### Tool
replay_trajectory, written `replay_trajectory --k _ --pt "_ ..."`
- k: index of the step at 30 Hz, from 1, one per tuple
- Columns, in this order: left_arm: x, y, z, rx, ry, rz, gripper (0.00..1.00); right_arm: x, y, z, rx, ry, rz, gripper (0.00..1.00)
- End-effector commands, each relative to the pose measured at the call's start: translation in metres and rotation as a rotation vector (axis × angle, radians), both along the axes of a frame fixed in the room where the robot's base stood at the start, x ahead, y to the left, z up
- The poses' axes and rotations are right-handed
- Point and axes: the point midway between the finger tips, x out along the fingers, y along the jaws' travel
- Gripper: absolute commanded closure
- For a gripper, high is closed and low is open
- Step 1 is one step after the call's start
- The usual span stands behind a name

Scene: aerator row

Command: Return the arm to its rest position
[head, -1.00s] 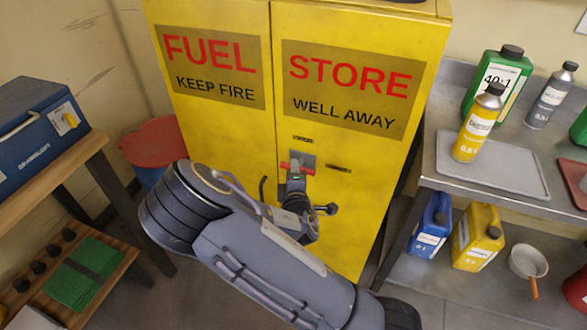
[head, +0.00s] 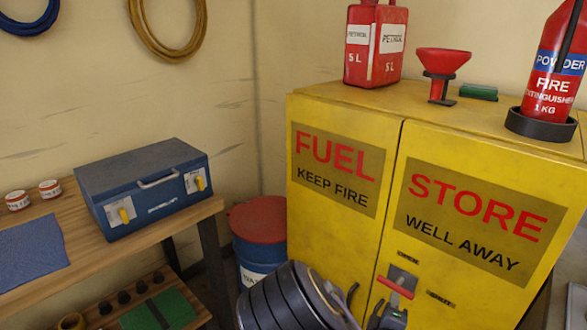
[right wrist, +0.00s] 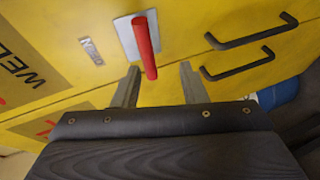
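The yellow fuel store cabinet (head: 345,235) stands at the right with both doors shut. Its red latch handle (head: 395,286) is on the right door; it also shows in the right wrist view (right wrist: 146,45). My right gripper (head: 388,316) is just below the handle in the head view, partly cut off by the bottom edge. In the right wrist view my right gripper (right wrist: 158,74) has its two fingers apart, with the handle's near end between the tips and a gap on each side. My left gripper is not in view.
Two black pull handles (right wrist: 245,47) stick out beside the latch. A blue toolbox (head: 150,187) sits on the wooden bench (head: 65,266) at left. A blue drum with a red lid (head: 258,219) stands between bench and cabinet. A petrol can (head: 375,45), funnel (head: 440,65) and extinguisher (head: 550,70) top the cabinet.

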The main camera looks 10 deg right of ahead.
Motion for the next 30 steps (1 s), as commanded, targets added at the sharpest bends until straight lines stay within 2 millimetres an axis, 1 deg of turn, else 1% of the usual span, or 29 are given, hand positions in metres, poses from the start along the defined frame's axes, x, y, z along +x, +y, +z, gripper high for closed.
replay_trajectory --k 1,2,3,5,6,8,9,11,12,14,15,17,18,20,21,23,24,25,27,30 --pt "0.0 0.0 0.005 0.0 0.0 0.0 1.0 -0.006 -0.004 -0.005 0.098 0.024 -0.044 0.61" --pt "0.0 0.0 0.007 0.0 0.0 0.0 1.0 -0.01 -0.005 -0.01 0.167 0.044 -0.073 0.61" --pt "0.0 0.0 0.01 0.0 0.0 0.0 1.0 -0.016 -0.004 -0.018 0.273 0.075 -0.114 0.61" --pt "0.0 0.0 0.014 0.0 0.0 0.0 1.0 -0.027 0.002 -0.028 0.454 0.124 -0.18 0.61" --pt "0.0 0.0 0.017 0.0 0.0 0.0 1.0 -0.034 0.008 -0.032 0.577 0.157 -0.222 0.61" --pt "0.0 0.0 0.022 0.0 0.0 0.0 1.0 -0.044 0.021 -0.033 0.753 0.202 -0.273 0.61" --pt "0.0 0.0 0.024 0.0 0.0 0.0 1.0 -0.05 0.031 -0.03 0.865 0.231 -0.301 0.61" --pt "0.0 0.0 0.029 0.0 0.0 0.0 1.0 -0.058 0.045 -0.02 1.021 0.269 -0.335 0.61" --pt "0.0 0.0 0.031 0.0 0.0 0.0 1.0 -0.063 0.055 -0.011 1.117 0.295 -0.349 0.61" --pt "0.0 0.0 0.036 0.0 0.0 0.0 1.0 -0.071 0.067 0.007 1.249 0.327 -0.365 0.61" --pt "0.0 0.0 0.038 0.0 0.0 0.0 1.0 -0.077 0.075 0.022 1.329 0.348 -0.37 0.61" --pt "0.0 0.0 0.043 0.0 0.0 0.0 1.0 -0.086 0.083 0.045 1.432 0.377 -0.373 0.61" --pt "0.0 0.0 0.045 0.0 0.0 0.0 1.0 -0.094 0.087 0.061 1.491 0.395 -0.372 0.61" --pt "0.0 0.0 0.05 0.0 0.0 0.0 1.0 -0.107 0.092 0.086 1.564 0.418 -0.368 0.61" --pt "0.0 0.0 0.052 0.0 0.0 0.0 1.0 -0.116 0.093 0.102 1.602 0.432 -0.366 0.61" --pt "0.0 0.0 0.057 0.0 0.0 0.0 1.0 -0.133 0.093 0.125 1.642 0.447 -0.365 0.61" --pt "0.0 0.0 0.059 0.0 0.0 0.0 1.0 -0.144 0.093 0.139 1.66 0.454 -0.369 0.61" --pt "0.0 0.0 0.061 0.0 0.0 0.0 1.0 -0.153 0.092 0.148 1.666 0.458 -0.372 0.61" --pt "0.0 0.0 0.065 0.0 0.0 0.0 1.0 -0.173 0.089 0.165 1.67 0.46 -0.39 0.61" --pt "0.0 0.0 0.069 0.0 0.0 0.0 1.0 -0.199 0.084 0.18 1.658 0.454 -0.429 0.61"
